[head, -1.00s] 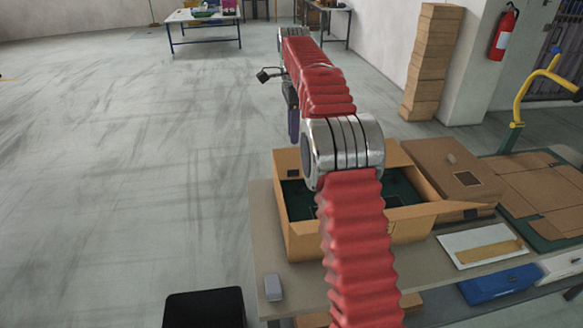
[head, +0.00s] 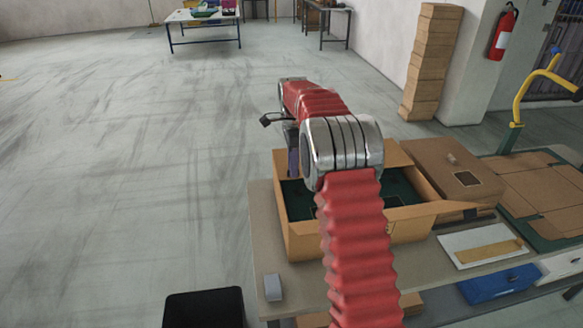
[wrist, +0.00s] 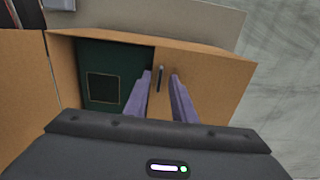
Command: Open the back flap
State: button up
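An open-topped cardboard box (head: 310,240) stands on the table in the head view, with a dark green inside. In the wrist view its dark green inside (wrist: 103,65) shows at left, with a square outline on it. A brown cardboard panel, seemingly a flap (wrist: 215,85), covers the right part and carries a narrow dark tab or slot (wrist: 160,78). My gripper (wrist: 160,82) is open, its purple fingers on either side of this dark strip; I cannot tell whether they touch the panel. In the head view my arm hides much of the box.
A brown closed box (head: 445,165) and flat cardboard (head: 540,195) lie to the right. A white sheet (head: 480,245) and blue bin (head: 500,283) are near the right front. A small grey object (head: 273,287) sits at the table's left front. The floor at left is clear.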

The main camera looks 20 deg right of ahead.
jog(key=shift+f, duration=0.35)
jog(key=shift+c, duration=0.2)
grip_shut()
dwell(1.0)
jog(key=shift+a+r, duration=0.1)
jog(key=shift+a, duration=0.15)
jog(key=shift+w+d, duration=0.1)
jog(key=shift+d, duration=0.05)
